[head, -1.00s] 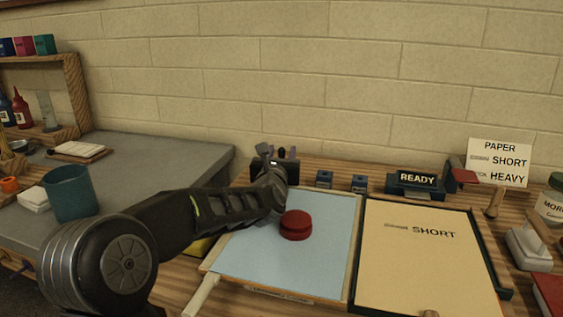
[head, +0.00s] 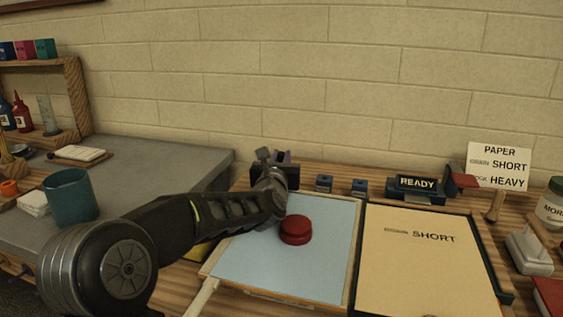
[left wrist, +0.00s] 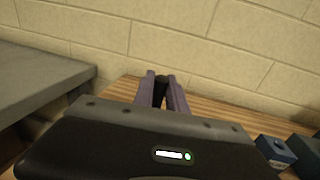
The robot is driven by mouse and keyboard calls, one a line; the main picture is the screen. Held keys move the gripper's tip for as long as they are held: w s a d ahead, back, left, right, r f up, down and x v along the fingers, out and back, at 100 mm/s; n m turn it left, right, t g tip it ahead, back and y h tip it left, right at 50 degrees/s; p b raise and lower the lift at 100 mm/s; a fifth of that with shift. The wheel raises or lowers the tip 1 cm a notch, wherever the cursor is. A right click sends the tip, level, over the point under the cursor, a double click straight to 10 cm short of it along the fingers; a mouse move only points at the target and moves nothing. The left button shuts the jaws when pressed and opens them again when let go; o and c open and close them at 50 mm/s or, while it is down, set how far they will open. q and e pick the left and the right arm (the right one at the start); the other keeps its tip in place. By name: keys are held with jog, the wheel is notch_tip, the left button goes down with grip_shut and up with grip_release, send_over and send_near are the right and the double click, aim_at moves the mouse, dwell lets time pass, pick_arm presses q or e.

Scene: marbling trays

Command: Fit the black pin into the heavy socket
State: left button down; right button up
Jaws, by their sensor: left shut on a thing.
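My left gripper (head: 276,156) is at the back of the bench near the wall, beyond the pale blue tray. In the left wrist view its two purple-grey fingers (left wrist: 163,95) are shut on the black pin (left wrist: 160,88), whose dark rounded end shows between the fingertips. Two small blue blocks stand to the right of the gripper, a left one (head: 324,182) and a right one (head: 359,186). They look like sockets, but I cannot read which is heavy. One blue block (left wrist: 275,151) also shows at the lower right of the left wrist view. The pin is apart from both.
A READY display (head: 417,183) and a sign (head: 499,167) reading PAPER SHORT and HEAVY stand to the right. A red round knob (head: 296,229) sits over the pale blue tray (head: 250,262). A tan SHORT panel (head: 415,275) lies beside it. A teal cup (head: 70,196) stands left.

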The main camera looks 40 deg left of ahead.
pick_arm(q)
jog(key=shift+r, duration=0.15)
notch_tip(320, 180, up, 10)
jog(key=p, duration=0.3)
notch_tip(320, 180, up, 18)
jog(key=p, duration=0.9)
jog(key=shift+f, duration=0.2)
